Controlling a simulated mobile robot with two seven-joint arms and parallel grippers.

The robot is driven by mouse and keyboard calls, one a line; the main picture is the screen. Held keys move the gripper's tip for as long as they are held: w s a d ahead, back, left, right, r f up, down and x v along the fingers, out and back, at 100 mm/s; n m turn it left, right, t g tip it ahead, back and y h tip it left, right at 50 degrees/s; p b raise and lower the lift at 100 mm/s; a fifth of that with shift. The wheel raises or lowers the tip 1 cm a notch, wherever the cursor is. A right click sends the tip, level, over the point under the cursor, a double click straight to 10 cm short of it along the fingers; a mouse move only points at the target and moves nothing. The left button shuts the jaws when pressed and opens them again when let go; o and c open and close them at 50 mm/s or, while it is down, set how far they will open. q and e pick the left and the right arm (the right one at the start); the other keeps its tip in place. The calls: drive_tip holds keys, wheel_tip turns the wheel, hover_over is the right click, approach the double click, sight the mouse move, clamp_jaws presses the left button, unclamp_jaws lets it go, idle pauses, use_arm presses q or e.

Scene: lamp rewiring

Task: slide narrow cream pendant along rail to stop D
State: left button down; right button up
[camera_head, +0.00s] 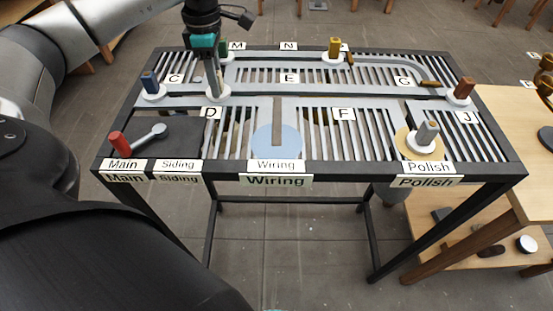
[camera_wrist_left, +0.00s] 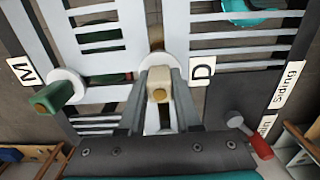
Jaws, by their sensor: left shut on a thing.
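The narrow cream pendant (camera_wrist_left: 158,84) stands between my left gripper's (camera_wrist_left: 158,112) fingers in the left wrist view. Its pale round base (camera_head: 217,94) rests on the grey rail, right beside label D (camera_wrist_left: 202,70). In the head view the left gripper (camera_head: 213,84) reaches down to it from above, with its fingers shut on it and hiding most of it. Label D (camera_head: 211,113) is just in front of the base in the head view. My right gripper is not in view.
Other pendants stand on the rails: blue (camera_head: 150,82), green (camera_head: 225,49), yellow (camera_head: 334,47), brown-red (camera_head: 464,88) and grey (camera_head: 427,132). A red-handled lever (camera_head: 118,144) lies at front left. The rail right of D toward label E (camera_head: 289,78) looks clear.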

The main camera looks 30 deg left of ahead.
use_arm(q)
drive_tip(key=shift+s+a, duration=0.25)
drive_tip(key=shift+a, duration=0.1)
drive_tip(key=c, duration=0.5)
unclamp_jaws()
drive_tip(key=shift+r+p, duration=1.65)
drive_tip(key=shift+r, duration=6)
